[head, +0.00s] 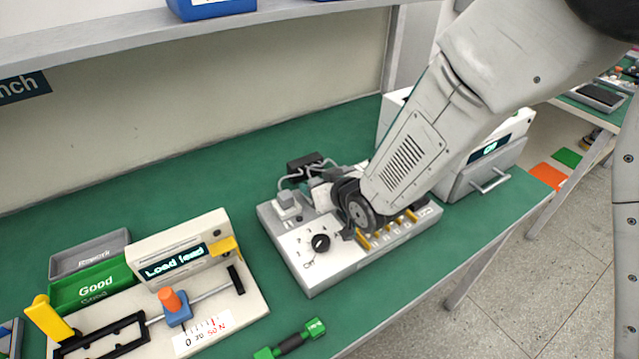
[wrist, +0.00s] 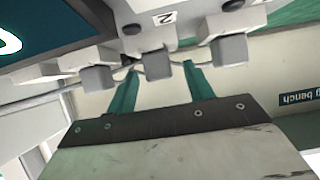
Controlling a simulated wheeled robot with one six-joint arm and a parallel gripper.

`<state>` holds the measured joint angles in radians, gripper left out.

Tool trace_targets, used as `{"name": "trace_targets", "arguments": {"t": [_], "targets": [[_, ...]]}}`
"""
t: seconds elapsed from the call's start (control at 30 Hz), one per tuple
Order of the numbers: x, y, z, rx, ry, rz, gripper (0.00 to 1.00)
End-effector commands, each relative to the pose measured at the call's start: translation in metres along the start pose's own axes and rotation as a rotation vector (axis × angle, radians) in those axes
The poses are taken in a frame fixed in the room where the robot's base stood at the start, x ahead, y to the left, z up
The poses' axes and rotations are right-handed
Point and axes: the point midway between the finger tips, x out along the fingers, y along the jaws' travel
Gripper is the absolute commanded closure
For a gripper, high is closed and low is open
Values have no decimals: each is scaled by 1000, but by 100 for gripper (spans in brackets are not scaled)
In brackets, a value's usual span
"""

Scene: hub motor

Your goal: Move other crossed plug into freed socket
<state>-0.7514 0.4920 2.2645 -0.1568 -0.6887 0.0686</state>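In the wrist view my gripper (wrist: 160,70) has its two teal fingers spread. A grey plug (wrist: 157,66) shows between the fingertips with a gap on each side. A second grey plug (wrist: 97,78) is left of the fingers, and a third (wrist: 229,48) is right of them. Thin cables run near the plugs. In the head view the grey test board (head: 300,270) lies on the bench, with one light grey plug (head: 287,204) visible at its back left. My arm hides the other sockets and my fingers there. Which plugs are crossed cannot be told.
The board carries a black knob (head: 320,242) and yellow levers (head: 376,239). A black motor-like part (head: 305,163) with wires sits behind it. A box with an "Off" display (head: 490,165) stands right. A load gauge (head: 190,265) and green tray (head: 95,288) stand left.

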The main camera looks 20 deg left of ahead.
Motion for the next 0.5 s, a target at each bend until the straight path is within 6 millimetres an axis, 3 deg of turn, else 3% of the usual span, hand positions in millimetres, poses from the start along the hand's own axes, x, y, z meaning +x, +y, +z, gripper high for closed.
{"name": "trace_targets", "arguments": {"t": [0.23, 0.5], "targets": [[-6, 0, 0, 0, 0, 0, 48], [-50, 0, -1, 0, 2, 1, 48]]}}
